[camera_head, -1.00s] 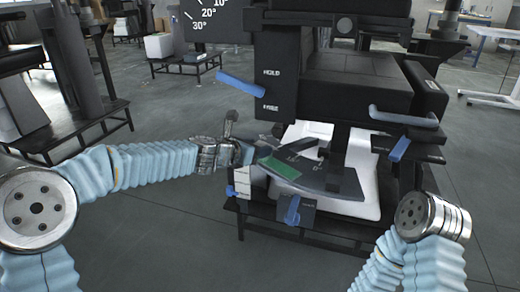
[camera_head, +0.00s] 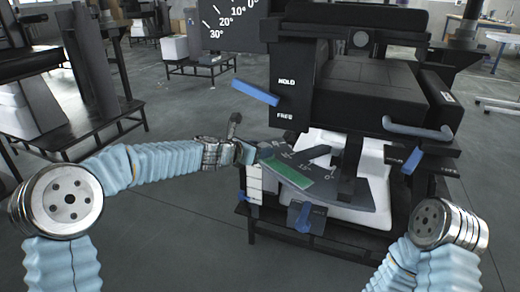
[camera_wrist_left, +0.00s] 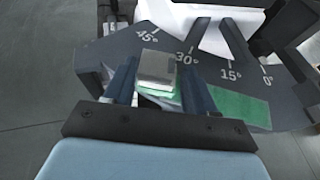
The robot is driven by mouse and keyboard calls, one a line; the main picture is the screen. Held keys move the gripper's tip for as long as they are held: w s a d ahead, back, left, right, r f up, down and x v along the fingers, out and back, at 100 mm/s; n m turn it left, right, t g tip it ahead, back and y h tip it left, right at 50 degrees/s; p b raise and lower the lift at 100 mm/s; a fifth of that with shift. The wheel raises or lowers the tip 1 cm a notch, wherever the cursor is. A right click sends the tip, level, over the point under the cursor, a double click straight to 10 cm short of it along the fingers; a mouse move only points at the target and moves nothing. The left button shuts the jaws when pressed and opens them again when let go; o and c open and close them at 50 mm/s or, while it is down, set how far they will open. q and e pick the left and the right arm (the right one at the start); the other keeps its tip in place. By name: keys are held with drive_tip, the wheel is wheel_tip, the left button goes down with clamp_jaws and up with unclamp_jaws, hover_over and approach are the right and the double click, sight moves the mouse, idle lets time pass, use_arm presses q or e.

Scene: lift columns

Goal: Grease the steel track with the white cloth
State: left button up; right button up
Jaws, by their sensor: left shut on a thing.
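The steel track appears to be the dark grey curved plate (camera_head: 345,192) with angle marks; it also shows in the left wrist view (camera_wrist_left: 285,92). A green strip (camera_head: 290,173) lies along it, and this shows in the left wrist view (camera_wrist_left: 240,108) too. My left gripper (camera_head: 249,153) is at the plate's left end. In the left wrist view, my left gripper (camera_wrist_left: 158,75) is shut on a small pale grey block (camera_wrist_left: 156,66) with a whitish-green lower edge, probably the white cloth, over the plate near 30°. Whether it touches is unclear. My right gripper is out of view.
A black machine (camera_head: 365,95) marked HOLD and FREE stands over the plate. A white block (camera_head: 340,160) sits behind the plate. Open floor lies in front.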

use_arm(q)
wheel_tip(320, 180, up, 3)
drive_tip(key=p, duration=0.3)
idle(0.4)
drive_tip(key=s+a+r+b, duration=0.2)
drive_tip(key=s+a+b, duration=0.1)
drive_tip(key=s+a, duration=0.6)
drive_tip(key=shift+s+a, duration=0.35)
drive_tip(key=shift+a, duration=0.2)
